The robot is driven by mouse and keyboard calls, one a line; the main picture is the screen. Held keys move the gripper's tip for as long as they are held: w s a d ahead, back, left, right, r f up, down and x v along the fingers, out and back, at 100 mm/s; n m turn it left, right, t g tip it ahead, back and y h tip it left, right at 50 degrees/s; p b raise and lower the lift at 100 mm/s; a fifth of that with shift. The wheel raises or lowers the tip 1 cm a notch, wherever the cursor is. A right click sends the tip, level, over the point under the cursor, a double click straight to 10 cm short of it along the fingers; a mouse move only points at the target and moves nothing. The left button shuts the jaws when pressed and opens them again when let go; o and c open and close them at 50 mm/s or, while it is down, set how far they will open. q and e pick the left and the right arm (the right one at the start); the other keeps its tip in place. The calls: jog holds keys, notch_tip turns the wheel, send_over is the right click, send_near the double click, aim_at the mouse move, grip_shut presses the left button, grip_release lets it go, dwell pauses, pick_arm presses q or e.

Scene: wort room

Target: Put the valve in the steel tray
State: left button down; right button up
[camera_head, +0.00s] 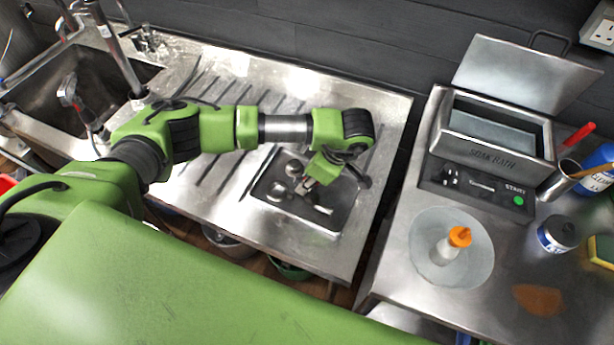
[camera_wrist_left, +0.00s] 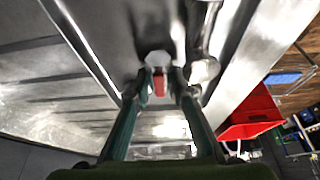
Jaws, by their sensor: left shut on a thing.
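The steel tray (camera_head: 333,228) lies on the ribbed draining board, with several shiny metal parts in it. My left gripper (camera_head: 307,186) points down over the middle of the tray. In the left wrist view, my left gripper (camera_wrist_left: 160,82) is shut on the valve, a small metal piece with a red part (camera_wrist_left: 159,86) between the fingertips. The held valve is mostly hidden by the gripper in the head view. The tray also shows beyond the fingers in the left wrist view (camera_wrist_left: 112,50). I cannot tell whether the valve touches the tray floor. My right gripper is out of view.
A sink (camera_head: 88,92) with a tap is at the left. A gap separates the bench from the draining board.

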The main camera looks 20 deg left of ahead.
pick_arm(q)
jog(key=shift+f, duration=0.15)
jog(key=c, duration=2)
grip_release()
jog(key=shift+c, duration=0.2)
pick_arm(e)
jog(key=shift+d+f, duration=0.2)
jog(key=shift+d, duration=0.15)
